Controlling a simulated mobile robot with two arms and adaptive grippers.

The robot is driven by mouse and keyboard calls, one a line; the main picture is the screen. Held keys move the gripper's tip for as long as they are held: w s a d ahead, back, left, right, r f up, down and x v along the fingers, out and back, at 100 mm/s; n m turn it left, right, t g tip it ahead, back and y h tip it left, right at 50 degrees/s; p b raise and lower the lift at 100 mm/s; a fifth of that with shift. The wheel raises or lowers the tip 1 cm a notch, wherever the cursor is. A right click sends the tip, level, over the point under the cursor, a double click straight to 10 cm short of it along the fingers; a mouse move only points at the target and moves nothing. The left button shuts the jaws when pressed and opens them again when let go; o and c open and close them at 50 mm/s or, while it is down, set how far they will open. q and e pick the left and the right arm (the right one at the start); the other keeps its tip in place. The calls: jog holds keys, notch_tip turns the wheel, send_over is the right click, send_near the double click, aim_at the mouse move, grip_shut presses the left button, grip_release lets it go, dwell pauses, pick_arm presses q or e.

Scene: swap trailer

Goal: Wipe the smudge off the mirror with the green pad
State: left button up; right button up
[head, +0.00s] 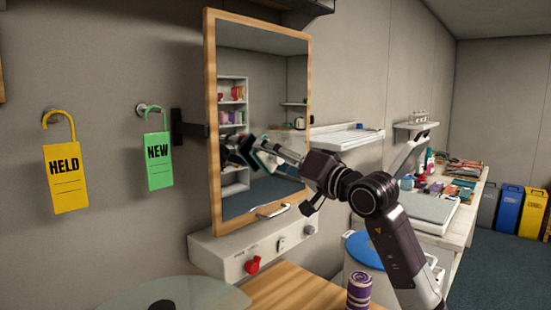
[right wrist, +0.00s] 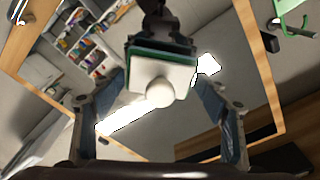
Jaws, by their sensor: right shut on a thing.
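The mirror (head: 262,60) in its light wooden frame hangs from the wall on a dark bracket. My right gripper (head: 268,153) is in front of the middle of its glass. It is shut on the green pad (right wrist: 133,58), which has a pale block and a round white knob facing the right wrist camera. In the head view the pad is small and dark against its reflection, so I cannot tell whether it touches the glass. Bright white patches show beside the pad in the right wrist view; I cannot tell smudge from reflection. My left gripper is out of view.
A yellow HELD tag (head: 66,178) and a green NEW tag (head: 159,162) hang on hooks at left. Below the mirror are a pale panel with a red knob (head: 253,266), a wooden top (head: 290,288) and a purple can (head: 359,291). A cluttered counter stands at right.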

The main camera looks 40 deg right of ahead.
aim_at(290, 146)
jog(key=shift+w, duration=0.8)
jog(key=shift+d+f+b, duration=0.1)
jog(key=shift+d+b, duration=0.45)
jog(key=shift+d, duration=0.45)
jog(key=shift+d+b, duration=0.35)
jog(key=shift+d, duration=0.6)
jog(key=shift+w+d+b, duration=0.25)
jog(key=shift+d, duration=1.25)
jog(key=shift+w+d+b, duration=0.2)
jog(key=shift+d+b, duration=0.05)
jog(key=shift+d, duration=1.25)
jog(key=shift+w+d, duration=0.1)
jog(key=shift+d, duration=0.9)
jog(key=shift+a, duration=0.1)
